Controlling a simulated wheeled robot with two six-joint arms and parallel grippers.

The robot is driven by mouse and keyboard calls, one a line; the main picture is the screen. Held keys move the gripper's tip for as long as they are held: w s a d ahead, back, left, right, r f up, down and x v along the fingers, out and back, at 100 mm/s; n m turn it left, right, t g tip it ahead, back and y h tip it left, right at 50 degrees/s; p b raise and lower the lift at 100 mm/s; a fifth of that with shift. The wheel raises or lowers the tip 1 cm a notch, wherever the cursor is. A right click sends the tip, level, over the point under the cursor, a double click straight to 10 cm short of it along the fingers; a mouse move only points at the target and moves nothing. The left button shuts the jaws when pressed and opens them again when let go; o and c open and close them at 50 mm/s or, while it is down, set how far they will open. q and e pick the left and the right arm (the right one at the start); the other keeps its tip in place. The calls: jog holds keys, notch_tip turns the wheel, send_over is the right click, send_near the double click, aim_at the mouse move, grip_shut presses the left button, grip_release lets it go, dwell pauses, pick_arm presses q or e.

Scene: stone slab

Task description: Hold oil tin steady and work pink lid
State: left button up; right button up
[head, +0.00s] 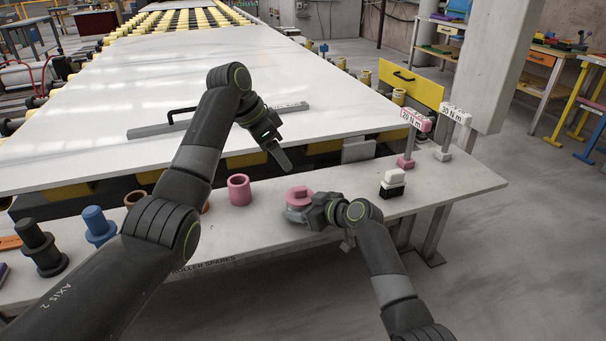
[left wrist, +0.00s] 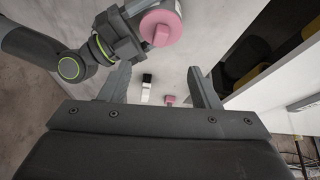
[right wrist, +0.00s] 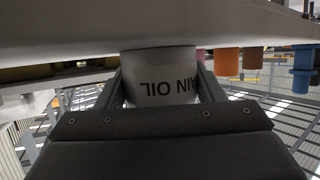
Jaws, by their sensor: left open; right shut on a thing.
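The oil tin (right wrist: 160,90) is a pale cylinder with dark lettering, upside down in the right wrist view. The pink lid (head: 299,194) is on top of it, with a raised grip bar that shows in the left wrist view (left wrist: 161,35). My right gripper (head: 296,214) is shut on the tin's body from the right and hides much of it in the head view. My left gripper (head: 285,164) is open and empty, above and a little left of the lid, not touching it. Its two fingers (left wrist: 158,72) stand apart in the left wrist view.
A pink roller sleeve (head: 239,190), a blue spare (head: 98,226) and a dark spare (head: 40,249) stand left on the bench. Right are a black-and-white block (head: 392,183) and pink (head: 409,146) and white (head: 450,135) torque tools. A large slab (head: 200,85) lies behind.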

aim_at(300, 188)
pick_arm(q)
jog(key=s+d+r+n+t+y, duration=0.2)
jog(key=d+n+y, duration=0.4)
jog(key=n, duration=0.9)
jog(key=shift+n, duration=0.3)
jog(key=x, duration=1.2)
jog(key=shift+s+d+f, duration=0.15)
jog(key=shift+s+f, duration=0.1)
jog(key=shift+s, duration=0.05)
jog(key=shift+c, duration=0.2)
jog(key=c, duration=1.1)
jog(key=shift+c, duration=0.3)
jog(key=shift+r, duration=0.15)
